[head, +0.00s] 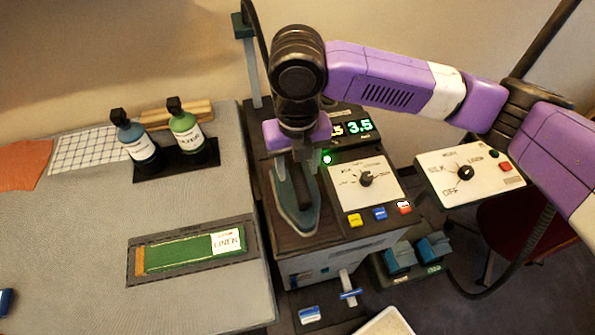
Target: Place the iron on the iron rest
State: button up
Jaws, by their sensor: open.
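The iron (296,207), grey-green with a pointed front, sits on the dark top at the left of the control unit (375,230). My gripper (299,168) is directly over the rear of the iron, pointing down, with its jaws open. The purple wrist and black joint above hide the iron's handle and rear, so contact between the fingers and the handle cannot be told. The iron appears to lie flat on this dark surface. A separate iron rest cannot be made out beneath it.
The grey ironing table (70,235) fills the left, with a green LINEN strip in a tray (137,267) and two bottles (138,141) (186,133) on a dark stand. A dial panel (440,190), buttons and a lit display (359,127) are to the right. A thin post (252,70) stands behind.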

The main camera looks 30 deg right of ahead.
notch_tip(320, 180, up, 9)
dwell(0.3)
